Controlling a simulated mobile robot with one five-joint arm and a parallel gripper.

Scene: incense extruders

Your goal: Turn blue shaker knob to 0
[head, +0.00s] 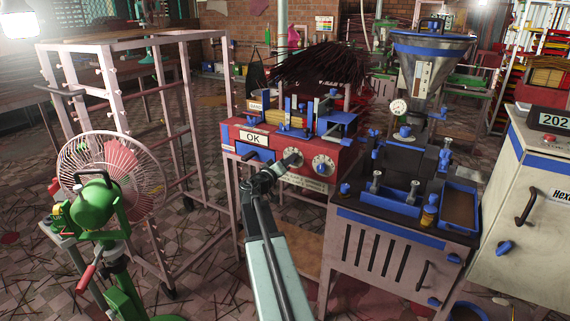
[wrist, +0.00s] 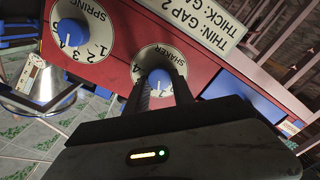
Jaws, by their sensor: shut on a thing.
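The blue shaker knob (wrist: 160,77) sits on a white round dial marked SHAKER in the wrist view. My gripper (wrist: 162,84) is shut on it, with one dark finger on each side. The fingers cover part of the dial's numbers, and I cannot tell which number the knob points to. In the head view my gripper (head: 289,164) is at the left dial (head: 293,155) on the front of the red machine; the arm hides part of that dial.
A second blue knob (wrist: 72,32), marked SPRING, is beside it. The red machine (head: 310,147) bears an OK sign (head: 254,138) and bundled dark sticks (head: 320,65). A grey cabinet (head: 385,255) stands close on the right, a pink rack (head: 190,110) and green fan (head: 97,205) on the left.

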